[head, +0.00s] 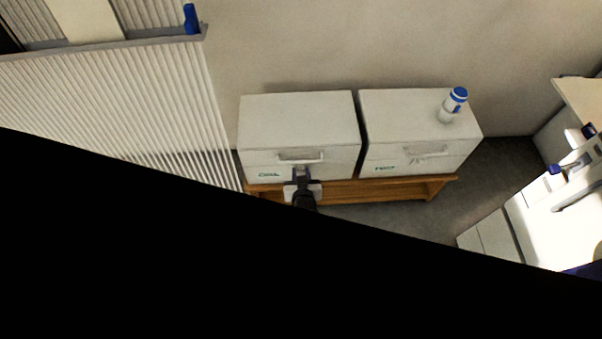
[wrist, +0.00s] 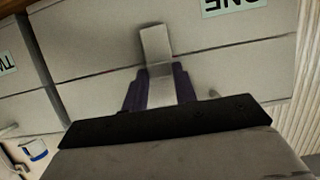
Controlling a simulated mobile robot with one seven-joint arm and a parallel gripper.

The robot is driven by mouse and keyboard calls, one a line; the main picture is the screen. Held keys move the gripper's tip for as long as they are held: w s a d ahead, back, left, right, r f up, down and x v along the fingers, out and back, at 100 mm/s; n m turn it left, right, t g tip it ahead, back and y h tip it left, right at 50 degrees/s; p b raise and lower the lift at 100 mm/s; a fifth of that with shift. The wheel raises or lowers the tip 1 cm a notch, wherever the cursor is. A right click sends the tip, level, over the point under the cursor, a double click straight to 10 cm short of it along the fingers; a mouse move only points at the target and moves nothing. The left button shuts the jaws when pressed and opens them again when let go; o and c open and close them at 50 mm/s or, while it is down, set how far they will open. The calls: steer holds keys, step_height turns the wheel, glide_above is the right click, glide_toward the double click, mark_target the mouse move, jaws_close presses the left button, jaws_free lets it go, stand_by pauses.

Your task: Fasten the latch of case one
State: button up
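Case one (head: 298,122) is a pale box on the left of a low wooden bench, with a green label low on its front. Its label, ONE (wrist: 234,5), shows upside down in the wrist view. The latch (wrist: 156,43) is a narrow pale metal strip on the case front, across or near the seam. My gripper (wrist: 160,82) is at the front of case one, its two dark purple fingers close on either side of the latch with no clear gap. It also shows in the head view (head: 301,176), below the front handle. Whether the latch is fastened is hard to see.
Case two (head: 412,118) stands just right of case one, with a blue-capped bottle (head: 452,105) on top. The wooden bench (head: 372,190) is under both. A white ribbed radiator (head: 130,100) is at left. A white device stands at right (head: 535,222).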

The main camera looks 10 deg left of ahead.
steer(key=c, duration=0.5)
steer(key=p, duration=0.1)
steer(key=r+p, duration=0.1)
steer(key=p, duration=0.1)
steer(key=shift+w+g, duration=0.3)
steer(key=shift+g, duration=0.1)
steer(key=shift+w+a+g+h+p, duration=0.2)
steer(key=shift+g+h+p, duration=0.15)
steer(key=shift+p, duration=0.45)
steer(key=shift+f, duration=0.1)
steer(key=o, duration=1)
